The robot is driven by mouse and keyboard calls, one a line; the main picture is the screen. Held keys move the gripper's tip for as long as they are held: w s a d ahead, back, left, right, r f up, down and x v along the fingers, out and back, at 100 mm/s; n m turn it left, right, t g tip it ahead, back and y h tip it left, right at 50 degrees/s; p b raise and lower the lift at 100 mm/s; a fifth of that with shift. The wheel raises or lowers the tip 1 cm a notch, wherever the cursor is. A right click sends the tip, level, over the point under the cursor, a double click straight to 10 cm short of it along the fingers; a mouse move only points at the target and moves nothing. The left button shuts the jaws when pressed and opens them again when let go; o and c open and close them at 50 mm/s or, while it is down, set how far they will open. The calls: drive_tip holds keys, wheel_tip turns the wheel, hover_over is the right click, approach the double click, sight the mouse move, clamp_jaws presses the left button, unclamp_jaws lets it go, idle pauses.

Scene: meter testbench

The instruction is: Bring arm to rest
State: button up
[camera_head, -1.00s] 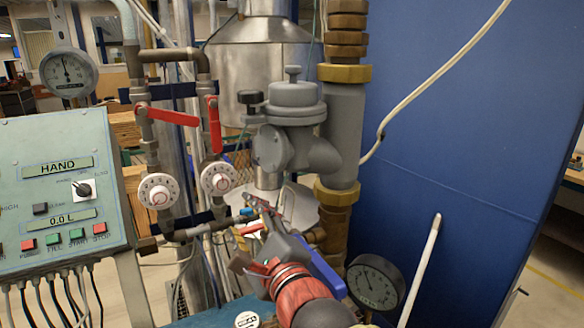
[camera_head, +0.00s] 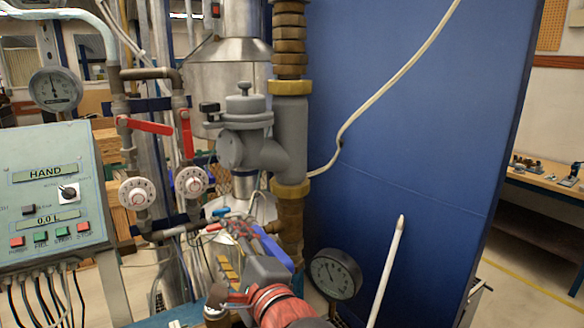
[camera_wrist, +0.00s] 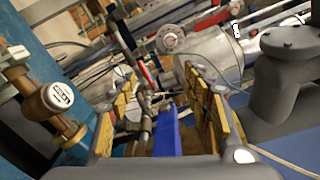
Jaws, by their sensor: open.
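My gripper (camera_head: 229,248) is at the lower middle of the head view, in front of the lower pipework. In the wrist view its two yellow-padded fingers (camera_wrist: 163,112) stand apart with nothing clamped between them. A blue bar (camera_wrist: 167,135) shows in the gap between the fingers, but I cannot tell how far beyond them it lies. My red and grey wrist is behind the gripper at the bottom of the head view.
A grey meter body (camera_head: 248,138) and brass-fitted pipe stand above the gripper. A pressure gauge (camera_head: 336,274) is close on the right. Red lever valves (camera_head: 150,126) and a control panel (camera_head: 48,190) are at left. A blue wall panel (camera_head: 400,140) fills the right.

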drive_tip(key=s+d+f+n+g+h, duration=0.2)
drive_tip(key=s+d+f+n+g, duration=0.15)
drive_tip(key=f+n, duration=0.4)
drive_tip(key=s+d+f+n+g+h, duration=0.2)
drive_tip(key=s+d+f+n+g, duration=0.15)
drive_tip(key=s+f+n, duration=0.35)
drive_tip(key=s+d+n+g+h+p, duration=0.1)
drive_tip(key=s+d, duration=0.4)
drive_tip(key=d, duration=0.7)
drive_tip(key=s+d+g+h+p, duration=0.1)
drive_tip(key=s+d+h+p, duration=0.2)
drive_tip(key=d, duration=0.9)
drive_tip(key=shift+s+r+n+h+p, duration=0.2)
drive_tip(key=shift+s+n+h+p, duration=0.15)
drive_tip(key=shift+s+h, duration=0.45)
drive_tip(key=shift+s, duration=0.15)
